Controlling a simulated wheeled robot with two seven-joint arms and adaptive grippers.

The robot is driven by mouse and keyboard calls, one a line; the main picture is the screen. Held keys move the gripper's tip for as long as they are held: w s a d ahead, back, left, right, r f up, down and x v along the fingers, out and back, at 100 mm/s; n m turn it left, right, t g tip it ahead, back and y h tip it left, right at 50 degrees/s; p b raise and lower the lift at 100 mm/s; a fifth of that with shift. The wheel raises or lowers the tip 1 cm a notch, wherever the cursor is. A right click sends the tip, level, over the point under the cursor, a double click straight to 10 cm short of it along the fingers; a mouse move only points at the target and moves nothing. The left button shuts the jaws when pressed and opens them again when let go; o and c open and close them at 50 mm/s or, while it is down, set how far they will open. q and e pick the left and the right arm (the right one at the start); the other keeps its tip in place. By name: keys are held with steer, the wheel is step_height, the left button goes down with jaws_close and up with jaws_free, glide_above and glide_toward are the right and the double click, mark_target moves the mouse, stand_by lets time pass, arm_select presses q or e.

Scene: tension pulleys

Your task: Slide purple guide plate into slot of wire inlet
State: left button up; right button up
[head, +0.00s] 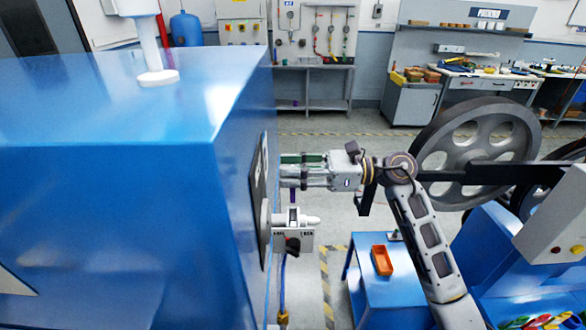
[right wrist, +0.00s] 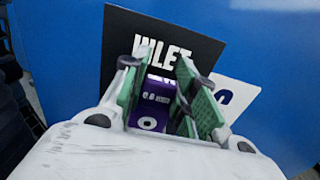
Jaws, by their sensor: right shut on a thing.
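My right gripper (head: 288,172) reaches left to the side of the large blue machine and is shut on the purple guide plate. The plate (right wrist: 152,108) shows in the right wrist view between the green finger pads (right wrist: 130,82). It has pale markings and a round mark near its lower end. In the head view only a thin purple strip (head: 293,194) shows below the fingers. Ahead of the fingertips is a black sign (right wrist: 120,38), partly covered, reading "NLET". My left gripper is not in view.
The blue machine (head: 110,190) fills the left side. A grey fitting (head: 294,241) with a dark knob sits just below my right gripper. A blue stand with an orange bin (head: 382,260) and a large grey wheel (head: 478,145) stand to the right.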

mark_target(294, 190)
steer(key=shift+f, duration=0.55)
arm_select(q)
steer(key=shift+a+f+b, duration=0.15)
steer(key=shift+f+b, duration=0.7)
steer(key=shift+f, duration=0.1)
arm_select(e)
steer(key=shift+f, duration=1.9)
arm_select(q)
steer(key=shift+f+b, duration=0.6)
arm_select(e)
steer(key=shift+f, duration=0.35)
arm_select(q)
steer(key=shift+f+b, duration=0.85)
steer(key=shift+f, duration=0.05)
